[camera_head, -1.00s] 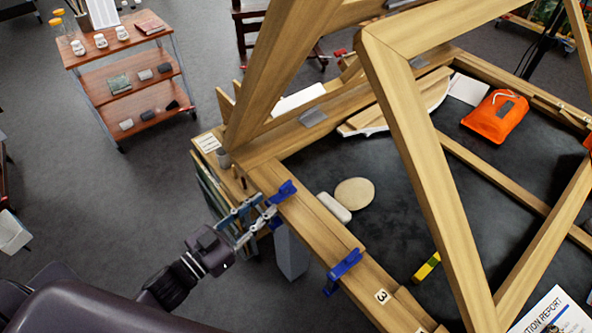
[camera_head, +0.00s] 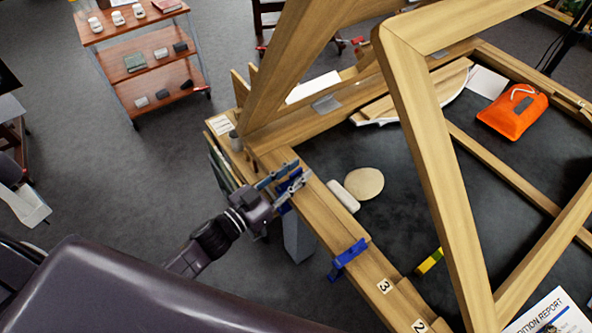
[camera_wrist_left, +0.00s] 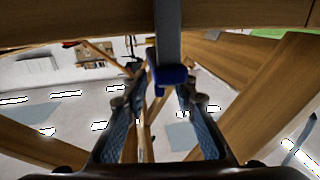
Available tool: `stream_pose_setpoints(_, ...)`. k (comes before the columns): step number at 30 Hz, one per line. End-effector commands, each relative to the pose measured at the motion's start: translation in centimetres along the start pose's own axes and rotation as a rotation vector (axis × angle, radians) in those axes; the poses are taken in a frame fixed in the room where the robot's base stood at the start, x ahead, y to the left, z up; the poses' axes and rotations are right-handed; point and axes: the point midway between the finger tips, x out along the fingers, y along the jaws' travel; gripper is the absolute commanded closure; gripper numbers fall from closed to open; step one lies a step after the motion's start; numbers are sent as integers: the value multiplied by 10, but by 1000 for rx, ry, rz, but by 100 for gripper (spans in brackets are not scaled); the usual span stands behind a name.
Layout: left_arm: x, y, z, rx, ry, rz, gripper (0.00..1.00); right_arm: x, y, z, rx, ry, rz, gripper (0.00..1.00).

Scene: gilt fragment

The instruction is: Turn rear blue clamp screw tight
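The rear blue clamp (camera_head: 284,207) sits on the outer edge of the wooden frame rail (camera_head: 318,213), partly hidden behind my left gripper (camera_head: 290,177). In the left wrist view its grey bar (camera_wrist_left: 168,32) comes down from the top and ends in a blue part (camera_wrist_left: 171,76). My left gripper's two blue-grey fingers (camera_wrist_left: 158,105) stand apart on either side below this blue part, with a gap between them. I cannot tell whether either finger touches it. A second blue clamp (camera_head: 347,258) sits nearer the front on the same rail. My right gripper is out of view.
Tall wooden beams (camera_head: 432,150) rise over the frame, right of my left gripper. A white block (camera_head: 343,196) and a round tan pad (camera_head: 364,183) lie inside the rail. An orange pouch (camera_head: 513,112) lies farther back. A shelf cart (camera_head: 150,88) stands at the back left over open floor.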

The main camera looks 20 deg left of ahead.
Motion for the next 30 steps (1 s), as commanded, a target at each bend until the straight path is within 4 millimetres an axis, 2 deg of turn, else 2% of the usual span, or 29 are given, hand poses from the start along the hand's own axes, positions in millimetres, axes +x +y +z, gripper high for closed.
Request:
stream_pose_setpoints(4,0,0,0,0,0,0,77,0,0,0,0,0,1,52)
stream_pose_setpoints(9,0,0,0,0,0,0,96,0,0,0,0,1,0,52)
stream_pose_setpoints(11,0,0,0,0,0,0,100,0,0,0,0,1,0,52)
stream_pose_setpoints(22,0,-1,0,4,-1,21,100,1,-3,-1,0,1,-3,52)
stream_pose_setpoints(30,0,-2,1,9,-2,152,100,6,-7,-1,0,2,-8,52)
